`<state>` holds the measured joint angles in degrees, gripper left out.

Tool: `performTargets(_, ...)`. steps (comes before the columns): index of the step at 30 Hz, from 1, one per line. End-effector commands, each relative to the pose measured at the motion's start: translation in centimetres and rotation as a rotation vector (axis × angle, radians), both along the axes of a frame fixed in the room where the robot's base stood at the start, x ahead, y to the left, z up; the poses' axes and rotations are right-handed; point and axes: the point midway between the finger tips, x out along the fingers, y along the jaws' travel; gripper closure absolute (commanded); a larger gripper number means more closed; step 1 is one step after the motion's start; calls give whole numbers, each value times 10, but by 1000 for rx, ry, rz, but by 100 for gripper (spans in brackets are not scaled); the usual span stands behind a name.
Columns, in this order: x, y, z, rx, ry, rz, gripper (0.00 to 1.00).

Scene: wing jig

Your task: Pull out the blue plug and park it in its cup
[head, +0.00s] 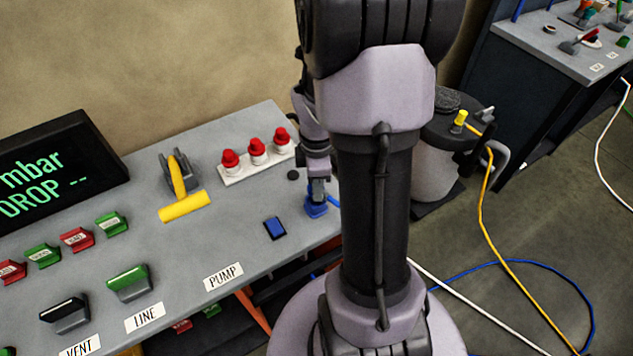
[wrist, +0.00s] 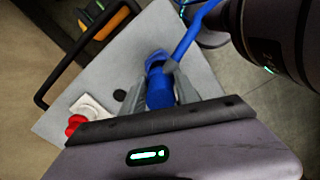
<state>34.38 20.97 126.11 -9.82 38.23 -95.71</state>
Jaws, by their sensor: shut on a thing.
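The blue plug (head: 316,209) is at the right end of the grey bench panel, under my gripper (head: 318,190). In the wrist view my gripper (wrist: 160,94) is shut on the blue plug (wrist: 159,92), with one finger on each side. A blue cable (wrist: 188,42) runs from the plug toward the upper right. I cannot tell whether the plug is seated in something or just above the panel. I cannot make out a separate cup for certain; the plug and my fingers may hide it.
A blue block (head: 274,228) sits left of the plug by the PUMP label (head: 223,276). Red knobs on a white strip (head: 257,158), a black disc (head: 293,175) and a yellow-handled lever (head: 184,206) stand nearby. The panel's right edge is close. Cables lie on the floor.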

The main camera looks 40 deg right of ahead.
Motion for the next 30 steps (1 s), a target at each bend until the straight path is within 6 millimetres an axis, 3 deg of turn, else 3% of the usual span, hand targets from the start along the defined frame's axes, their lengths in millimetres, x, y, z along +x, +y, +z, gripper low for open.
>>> performTargets(7,0,0,-11,0,0,0,100)
performTargets(30,0,0,-19,0,0,0,100)
